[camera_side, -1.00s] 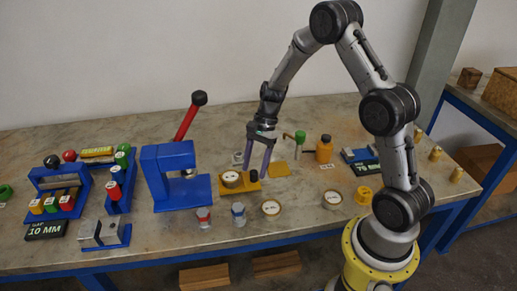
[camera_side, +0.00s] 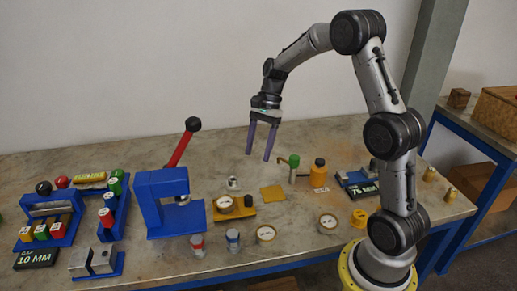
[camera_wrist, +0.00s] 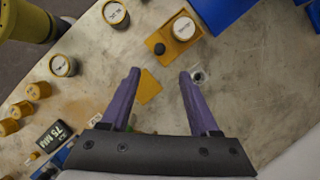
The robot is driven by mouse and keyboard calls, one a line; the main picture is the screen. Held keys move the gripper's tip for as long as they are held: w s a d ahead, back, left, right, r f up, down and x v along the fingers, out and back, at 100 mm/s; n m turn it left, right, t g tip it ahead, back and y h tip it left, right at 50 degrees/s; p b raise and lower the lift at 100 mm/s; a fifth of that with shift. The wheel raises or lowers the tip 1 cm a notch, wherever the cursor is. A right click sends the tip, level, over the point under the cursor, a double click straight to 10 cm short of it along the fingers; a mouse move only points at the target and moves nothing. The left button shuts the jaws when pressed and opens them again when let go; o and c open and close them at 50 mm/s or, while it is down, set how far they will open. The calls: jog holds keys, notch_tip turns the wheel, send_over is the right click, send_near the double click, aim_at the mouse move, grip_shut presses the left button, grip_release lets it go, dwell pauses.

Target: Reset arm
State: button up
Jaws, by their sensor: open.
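My gripper (camera_side: 261,143) is raised above the table, pointing down, with its two purple fingers apart and nothing between them. It also shows in the wrist view (camera_wrist: 159,75), where the fingers frame bare table and part of a flat yellow square (camera_wrist: 149,86). A round flanged vessel with a pale lid (camera_side: 224,203) sits on a yellow holder (camera_side: 242,212) with a black knob, below and left of my gripper. The same vessel shows in the wrist view (camera_wrist: 184,28), beyond the fingertips. The gripper touches nothing.
A blue press (camera_side: 162,200) with a red lever stands left. Blue racks with coloured parts (camera_side: 48,222) stand farther left. Round vessels (camera_side: 266,233) line the front edge. An orange bottle (camera_side: 319,173) and green-topped post (camera_side: 294,168) stand right. The air around the gripper is clear.

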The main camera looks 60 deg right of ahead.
jog(key=shift+a, duration=0.1)
jog(key=s+a+r+n+t+h, duration=0.1)
jog(key=s+a+r+n, duration=0.2)
jog(key=s+a+r, duration=0.3)
jog(key=s+a+r+n+t+h, duration=0.1)
jog(key=s+a+r+n+t, duration=0.15)
jog(key=a+r, duration=0.45)
jog(key=s+d+f+n+t+h, duration=0.1)
jog(key=s+f+n+t+h, duration=0.1)
jog(key=s+n, duration=1)
jog(key=shift+s+f, duration=0.4)
jog(key=shift+s, duration=0.75)
